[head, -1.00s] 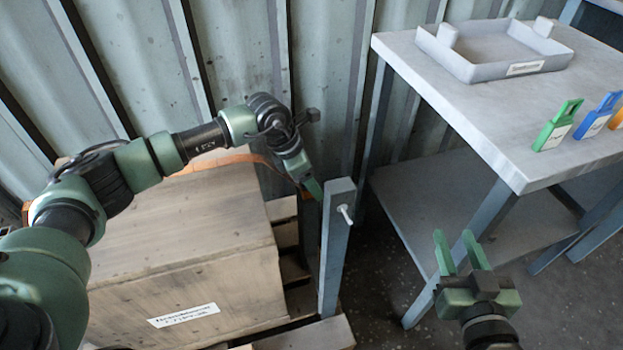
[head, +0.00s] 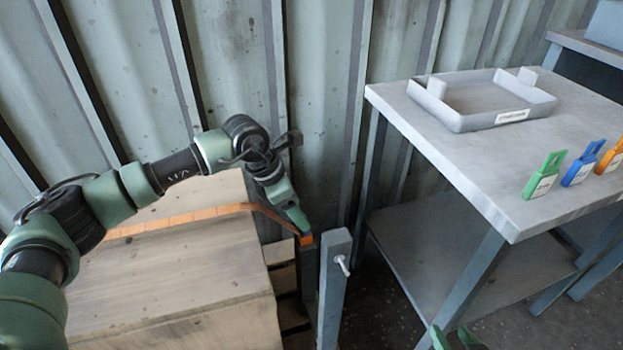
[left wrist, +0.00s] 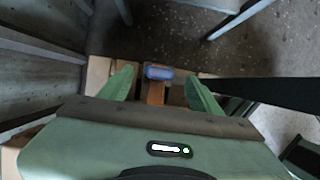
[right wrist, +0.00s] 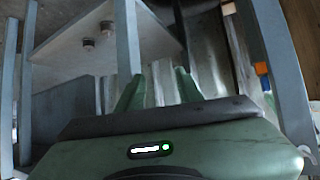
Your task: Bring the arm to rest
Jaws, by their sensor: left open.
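My left arm reaches from the left across the wooden crate (head: 180,280). Its gripper (head: 300,226) points down beside the top of a grey post (head: 334,275). In the left wrist view the left gripper (left wrist: 160,88) is open, with its two green fingers apart. An orange-brown strap (left wrist: 155,93) and a small blue piece (left wrist: 158,73) show in the gap; I cannot tell if they touch the fingers. My right gripper (head: 453,338) is partly cut off at the bottom edge of the head view. The right wrist view shows its fingers (right wrist: 158,88) apart with nothing held.
An orange strap (head: 190,215) runs over the crate to the post. A metal table (head: 480,165) at right holds a grey tray (head: 460,123) and green (head: 544,176), blue (head: 583,163) and orange (head: 609,157) tags. A corrugated wall (head: 320,100) stands behind.

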